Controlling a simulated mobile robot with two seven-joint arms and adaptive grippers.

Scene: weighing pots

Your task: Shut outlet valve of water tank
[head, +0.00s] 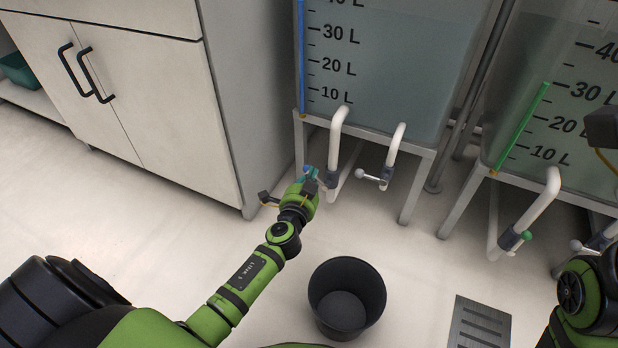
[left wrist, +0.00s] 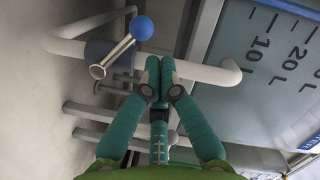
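The water tank (head: 385,65) with a blue level strip stands on a grey frame, and white outlet pipes come out of its front. One outlet valve has a metal lever with a blue ball knob (left wrist: 141,28). In the left wrist view the lever (left wrist: 118,50) lies slantwise across the white pipe (left wrist: 205,72) at a dark collar (left wrist: 105,53). My left gripper (head: 312,176) is at this valve in the head view and hides much of it. Its teal fingers (left wrist: 159,73) are together and empty, beside the lever, with the knob just beyond their tips. My right gripper is not visible.
A second outlet of this tank has a white-knobbed valve (head: 371,176). Another tank (head: 570,85), with a green-knobbed valve (head: 527,236), stands at right. A black bucket (head: 346,298) and a floor grate (head: 480,325) are in front. A white cabinet (head: 120,80) stands at left.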

